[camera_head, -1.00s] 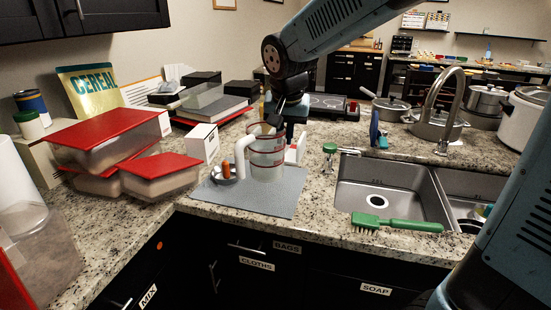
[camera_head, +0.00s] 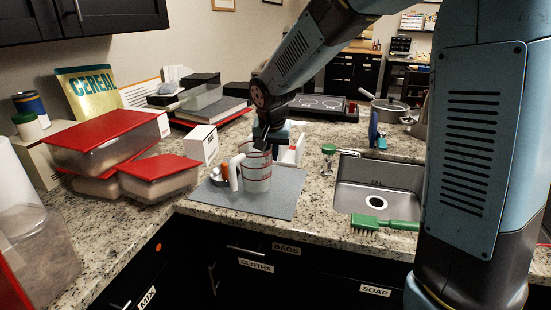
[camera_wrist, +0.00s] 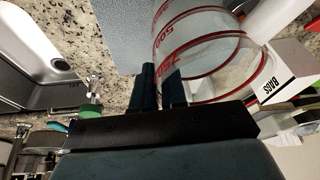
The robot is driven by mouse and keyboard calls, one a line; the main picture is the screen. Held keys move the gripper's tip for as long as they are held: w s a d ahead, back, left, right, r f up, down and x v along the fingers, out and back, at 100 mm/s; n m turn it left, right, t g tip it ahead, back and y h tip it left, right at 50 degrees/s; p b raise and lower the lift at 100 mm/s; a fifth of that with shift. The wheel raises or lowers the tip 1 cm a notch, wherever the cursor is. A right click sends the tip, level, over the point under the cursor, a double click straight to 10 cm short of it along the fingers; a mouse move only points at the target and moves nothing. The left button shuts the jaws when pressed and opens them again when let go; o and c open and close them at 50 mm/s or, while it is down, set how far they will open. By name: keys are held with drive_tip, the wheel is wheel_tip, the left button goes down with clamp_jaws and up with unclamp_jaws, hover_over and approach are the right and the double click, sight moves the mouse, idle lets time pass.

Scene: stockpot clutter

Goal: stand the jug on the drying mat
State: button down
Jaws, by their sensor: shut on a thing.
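The jug (camera_head: 257,172) is clear with red markings and a white handle on its left. It is upright over the grey drying mat (camera_head: 275,201), its base at or very near the mat; I cannot tell whether it touches. My gripper (camera_head: 264,143) is shut on the jug's wall near the rim, on the far side. In the wrist view the jug (camera_wrist: 205,55) lies right of my gripper fingers (camera_wrist: 163,88), with the mat (camera_wrist: 125,35) behind. The fingertips' contact with the wall is partly hidden.
A small bowl with an orange item (camera_head: 222,174) sits on the mat, left of the jug's handle. A white box (camera_head: 204,144) and red-lidded containers (camera_head: 160,172) stand to the left. The sink (camera_head: 378,183) and a green brush (camera_head: 385,223) are right. The mat's front right is bare.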

drive_tip(key=shift+f, duration=0.9)
drive_tip(key=c, duration=1.2)
unclamp_jaws()
drive_tip(key=shift+o, duration=0.2)
drive_tip(key=v, duration=1.2)
